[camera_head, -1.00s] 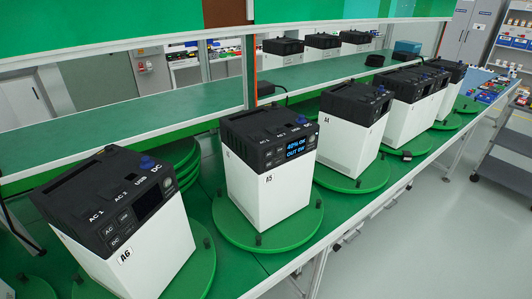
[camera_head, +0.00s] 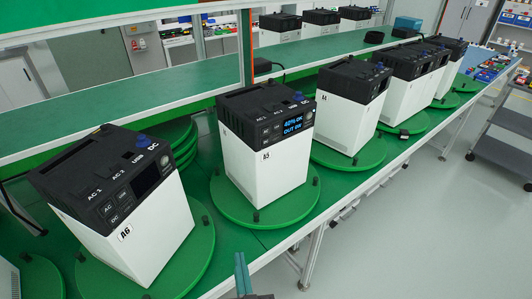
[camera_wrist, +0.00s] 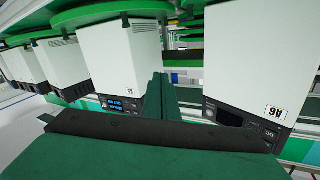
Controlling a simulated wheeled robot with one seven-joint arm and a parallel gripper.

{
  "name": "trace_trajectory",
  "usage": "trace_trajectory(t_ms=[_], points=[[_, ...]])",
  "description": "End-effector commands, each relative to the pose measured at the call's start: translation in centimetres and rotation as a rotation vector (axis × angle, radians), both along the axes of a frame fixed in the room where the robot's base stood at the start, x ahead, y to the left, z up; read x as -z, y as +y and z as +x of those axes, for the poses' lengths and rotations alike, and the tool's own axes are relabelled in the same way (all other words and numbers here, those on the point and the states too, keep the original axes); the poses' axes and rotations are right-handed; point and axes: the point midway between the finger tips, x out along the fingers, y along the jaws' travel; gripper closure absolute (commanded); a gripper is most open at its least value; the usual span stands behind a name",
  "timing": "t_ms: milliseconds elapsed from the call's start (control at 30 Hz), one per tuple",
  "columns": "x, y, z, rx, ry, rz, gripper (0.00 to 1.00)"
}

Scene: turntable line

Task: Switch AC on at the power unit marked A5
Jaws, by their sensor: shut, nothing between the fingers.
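The power unit marked A5 (camera_head: 262,165) is a white box with a black top, upright on a green round turntable (camera_head: 225,207). Its front panel has a lit blue display (camera_head: 293,124) that seems to read "40% DC, OUT 0W". Small buttons (camera_head: 271,133) sit left of the display; their labels are too small to read. My gripper (camera_head: 241,268) is shut and empty, low in front of the A5 turntable in the head view. In the wrist view, which looks upside down, my gripper (camera_wrist: 158,88) points between the lit unit (camera_wrist: 122,62) and the A6 unit (camera_wrist: 258,60).
The A6 unit (camera_head: 140,240), its display dark, stands on its own turntable at left. The A4 unit (camera_head: 350,110) and several others stand to the right. A green shelf (camera_head: 200,75) runs behind the row. Clear floor (camera_head: 420,240) lies at the front right.

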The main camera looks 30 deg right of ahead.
Motion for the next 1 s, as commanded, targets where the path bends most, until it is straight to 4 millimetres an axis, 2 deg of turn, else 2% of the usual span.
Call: trace_trajectory(t_ms=[33, 100, 300, 433, 600, 700, 800, 1000], points=[[-1.6, -1.6, 1.4, 0.029, -0.029, 0.011, 1.0], [-3.3, -3.7, 2.7, 0.065, -0.056, 0.033, 1.0], [-9.2, -9.8, 5.8, 0.165, -0.147, 0.099, 1.0], [-13.5, -13.7, 7.0, 0.227, -0.209, 0.143, 1.0], [-18.6, -17.9, 7.4, 0.293, -0.284, 0.196, 1.0], [-20.7, -19.6, 7.4, 0.32, -0.314, 0.22, 1.0], [-21.9, -20.6, 7.3, 0.335, -0.332, 0.234, 1.0], [-22.6, -21.1, 7.2, 0.344, -0.342, 0.243, 1.0]])
